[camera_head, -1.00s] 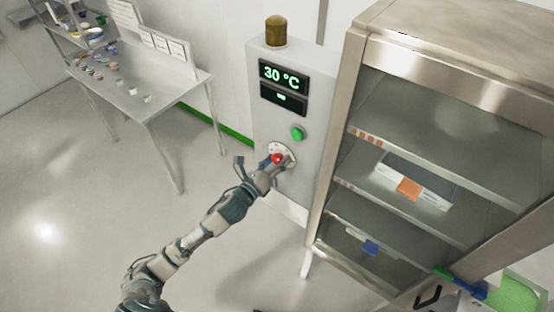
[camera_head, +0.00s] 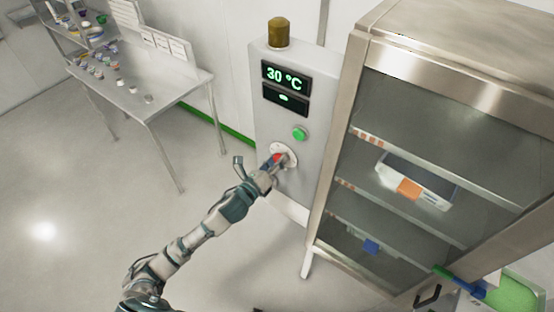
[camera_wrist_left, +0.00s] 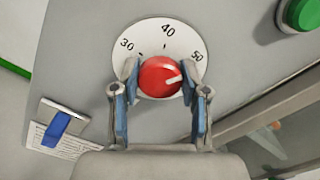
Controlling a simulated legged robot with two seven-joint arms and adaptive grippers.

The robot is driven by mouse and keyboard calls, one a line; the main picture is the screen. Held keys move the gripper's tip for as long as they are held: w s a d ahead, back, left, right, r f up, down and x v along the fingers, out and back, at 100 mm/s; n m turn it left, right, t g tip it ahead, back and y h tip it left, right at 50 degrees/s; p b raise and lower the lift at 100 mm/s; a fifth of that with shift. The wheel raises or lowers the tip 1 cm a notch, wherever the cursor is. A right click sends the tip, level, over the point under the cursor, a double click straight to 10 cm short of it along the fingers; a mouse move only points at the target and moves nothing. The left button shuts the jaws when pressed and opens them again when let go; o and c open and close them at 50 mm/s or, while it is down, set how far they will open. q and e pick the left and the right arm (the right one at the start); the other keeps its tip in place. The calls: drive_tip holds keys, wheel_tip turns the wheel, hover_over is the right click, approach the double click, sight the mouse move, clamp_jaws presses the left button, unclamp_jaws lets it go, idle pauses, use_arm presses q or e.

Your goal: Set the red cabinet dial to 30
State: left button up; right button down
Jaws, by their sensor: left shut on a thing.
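The red dial (camera_head: 279,156) sits on a round white scale plate on the grey control cabinet (camera_head: 318,135). In the left wrist view the red dial (camera_wrist_left: 159,79) has a white mark on its right side, towards the 50. The scale plate (camera_wrist_left: 157,30) shows 30, 40 and 50. My left gripper (camera_head: 272,163) is shut on the dial; in the left wrist view its fingers (camera_wrist_left: 160,88) flank the knob. The cabinet display (camera_head: 285,76) reads 30 °C in green. My right gripper is not in view.
A green button (camera_head: 299,133) is just above the dial. An amber lamp (camera_head: 279,33) tops the cabinet. A glass-fronted steel cabinet (camera_head: 395,45) stands close on the right. A steel table (camera_head: 160,97) with small items is at the left. Open floor lies below.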

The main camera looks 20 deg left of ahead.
use_arm(q)
drive_tip(key=n+p, duration=0.3)
drive_tip(key=n, duration=0.4)
drive_tip(key=n+p, duration=0.3)
drive_tip(key=n, duration=0.5)
drive_tip(key=f+n+p, duration=0.1)
drive_tip(key=n+p, duration=0.2)
drive_tip(key=n, duration=0.5)
drive_tip(key=shift+s+p, duration=0.1)
drive_tip(key=shift+p, duration=0.2)
idle(0.3)
drive_tip(key=o, duration=0.9)
drive_tip(key=shift+o, duration=1.2)
